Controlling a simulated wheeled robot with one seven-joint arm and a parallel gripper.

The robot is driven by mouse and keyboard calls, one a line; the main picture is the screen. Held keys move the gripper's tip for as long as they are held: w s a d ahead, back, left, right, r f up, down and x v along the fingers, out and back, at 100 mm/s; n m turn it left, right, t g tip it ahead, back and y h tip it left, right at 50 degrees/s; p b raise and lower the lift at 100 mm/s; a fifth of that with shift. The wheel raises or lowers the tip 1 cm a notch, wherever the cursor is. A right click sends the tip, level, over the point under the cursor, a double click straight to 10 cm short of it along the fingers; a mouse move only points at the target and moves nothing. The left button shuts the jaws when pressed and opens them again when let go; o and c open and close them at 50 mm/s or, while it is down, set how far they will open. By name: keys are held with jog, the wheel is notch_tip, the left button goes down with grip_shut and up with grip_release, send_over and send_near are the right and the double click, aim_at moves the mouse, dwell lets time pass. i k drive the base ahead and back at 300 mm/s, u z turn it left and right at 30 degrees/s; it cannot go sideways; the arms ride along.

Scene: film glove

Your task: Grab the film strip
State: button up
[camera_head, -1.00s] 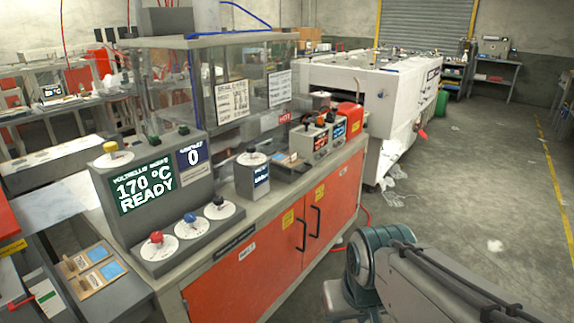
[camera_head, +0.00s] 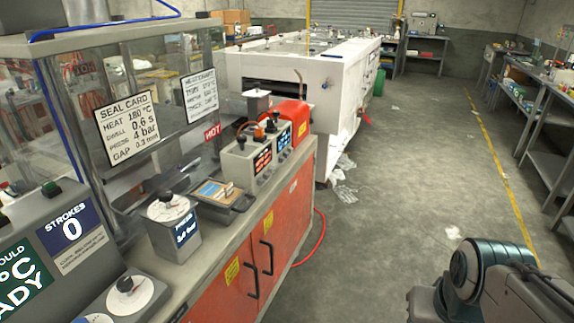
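I cannot make out a film strip for certain. A small dark tray (camera_head: 240,204) on the red-fronted bench holds a flat tan piece with a blue patch (camera_head: 213,190); whether any film lies on it is too small to tell. Crumpled clear film (camera_head: 344,190) lies on the floor beside the white machine. Only links of my arm show at the bottom right, over the floor and away from the bench. My gripper is out of view.
The bench (camera_head: 240,262) carries a clear-walled sealing machine (camera_head: 95,175), a dial box (camera_head: 172,228) and a control box with red displays (camera_head: 262,155). A white machine (camera_head: 300,75) stands behind. A red hose (camera_head: 318,240) lies on the floor. The aisle is clear; shelves (camera_head: 545,140) line the right.

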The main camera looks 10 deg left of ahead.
aim_at(216, 192)
jog(key=i, duration=0.95)
jog(key=u, duration=0.95)
jog(key=i, duration=0.6)
jog(key=u, duration=0.55)
